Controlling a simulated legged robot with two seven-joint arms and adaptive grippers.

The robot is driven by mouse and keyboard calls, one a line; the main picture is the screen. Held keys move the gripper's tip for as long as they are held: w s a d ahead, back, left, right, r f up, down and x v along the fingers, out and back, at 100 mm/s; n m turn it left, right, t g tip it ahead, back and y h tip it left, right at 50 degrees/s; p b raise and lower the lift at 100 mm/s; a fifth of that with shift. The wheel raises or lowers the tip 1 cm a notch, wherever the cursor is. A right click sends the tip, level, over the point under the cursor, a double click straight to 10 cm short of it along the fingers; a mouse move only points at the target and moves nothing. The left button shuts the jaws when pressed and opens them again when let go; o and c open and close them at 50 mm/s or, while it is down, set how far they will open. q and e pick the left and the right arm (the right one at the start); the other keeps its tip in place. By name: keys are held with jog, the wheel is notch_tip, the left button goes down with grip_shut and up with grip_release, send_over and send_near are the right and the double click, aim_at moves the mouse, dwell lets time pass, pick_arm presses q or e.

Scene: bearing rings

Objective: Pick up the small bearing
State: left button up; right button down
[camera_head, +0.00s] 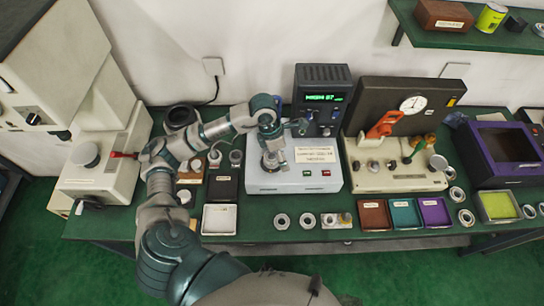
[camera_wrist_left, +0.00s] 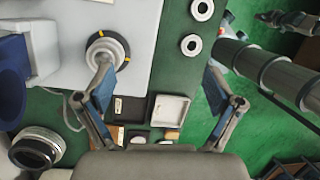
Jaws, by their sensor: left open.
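Several metal bearing rings lie on the green table. Two of them, a left ring (camera_head: 282,221) and a right ring (camera_head: 307,221), lie in front of the white machine. Two rings also show in the left wrist view, an upper one (camera_wrist_left: 202,9) and a lower one (camera_wrist_left: 191,44). I cannot tell which ring is the small bearing. My left gripper (camera_head: 273,148) is above the white machine (camera_head: 295,178). In the left wrist view the gripper (camera_wrist_left: 158,80) is open and empty, with one finger overlapping the machine's round fixture (camera_wrist_left: 107,50). My right gripper is not in view.
A white tray (camera_head: 219,219) is at the left front. Brown (camera_head: 374,215), teal (camera_head: 405,214) and purple (camera_head: 435,212) trays are right of the rings. A beige test machine (camera_head: 395,178) and a purple box (camera_head: 500,155) stand at the right.

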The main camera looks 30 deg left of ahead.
pick_arm(q)
jog(key=s+a+r+n+t, duration=0.1)
jog(key=a+r+n+t, duration=0.25)
jog(key=a, duration=0.65)
jog(key=p, duration=0.2)
send_near(270, 155)
notch_tip(270, 155, down, 4)
jog(key=w, duration=0.2)
jog(key=shift+d+f+n+y+p, duration=0.25)
jog(key=shift+d+y+p, duration=0.05)
jog(key=shift+d+y, duration=0.1)
jog(key=shift+g, duration=0.25)
jog(key=f, duration=0.1)
jog(key=w+d+f+p, duration=0.1)
jog(key=d+f, duration=0.1)
jog(key=shift+w+f+p, duration=0.25)
jog(key=shift+f+p, duration=0.05)
jog(key=shift+f, duration=0.1)
jog(key=shift+w+f, duration=0.1)
jog(key=shift+f, duration=0.2)
jog(key=shift+a, duration=0.1)
jog(key=c, duration=0.3)
jog(key=shift+a, duration=0.2)
jog(key=c, duration=1.1)
jog(key=shift+d, duration=0.15)
jog(key=shift+c, duration=0.8)
